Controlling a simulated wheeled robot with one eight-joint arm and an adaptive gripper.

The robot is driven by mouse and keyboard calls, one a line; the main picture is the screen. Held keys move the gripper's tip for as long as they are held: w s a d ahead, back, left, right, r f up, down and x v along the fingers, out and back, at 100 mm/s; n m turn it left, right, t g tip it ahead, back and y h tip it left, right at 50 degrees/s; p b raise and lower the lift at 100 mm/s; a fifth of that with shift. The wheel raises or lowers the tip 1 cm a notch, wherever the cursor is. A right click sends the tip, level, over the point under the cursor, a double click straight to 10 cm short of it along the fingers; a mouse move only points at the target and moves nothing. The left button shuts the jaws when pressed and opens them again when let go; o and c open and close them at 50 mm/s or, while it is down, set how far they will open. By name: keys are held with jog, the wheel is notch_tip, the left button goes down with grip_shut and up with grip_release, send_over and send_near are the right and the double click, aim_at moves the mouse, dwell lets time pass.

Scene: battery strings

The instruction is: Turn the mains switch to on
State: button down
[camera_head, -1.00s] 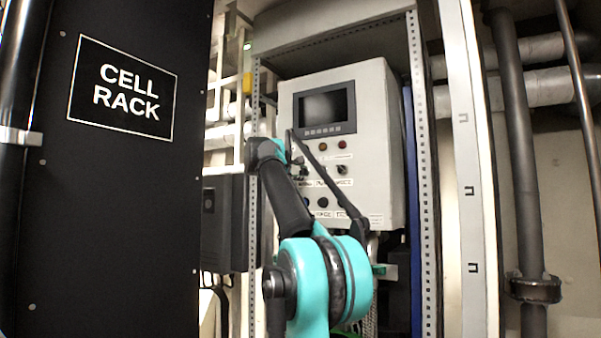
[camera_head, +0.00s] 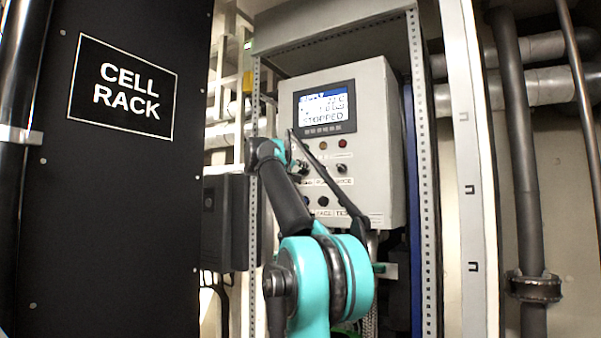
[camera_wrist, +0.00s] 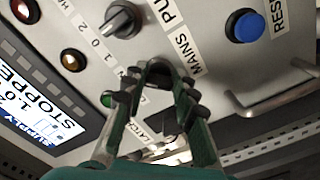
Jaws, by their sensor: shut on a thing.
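The mains switch (camera_wrist: 158,71) is a dark knob in the wrist view, beside the MAINS label (camera_wrist: 186,58) on the grey control panel. My gripper (camera_wrist: 158,90) has its two fingers around the knob and is shut on it. The fingers hide much of the knob and its position marks. In the head view my gripper (camera_head: 297,168) is at the left part of the panel, largely hidden by my arm. The panel's screen (camera_head: 325,106) is lit and reads STOPPED; it also shows in the wrist view (camera_wrist: 35,112).
A second black selector knob (camera_wrist: 123,18) with marks 1 0 2 sits close by. A blue button (camera_wrist: 247,27), an amber lamp (camera_wrist: 73,60) and a metal handle (camera_wrist: 270,105) are also on the panel. The black cell rack (camera_head: 110,220) stands at the left.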

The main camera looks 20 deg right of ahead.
dwell(0.3)
jog(key=c, duration=1.2)
grip_release()
jog(key=shift+a, duration=0.1)
jog(key=v, duration=1.1)
jog(key=shift+s+a, duration=0.25)
jog(key=shift+s, duration=0.1)
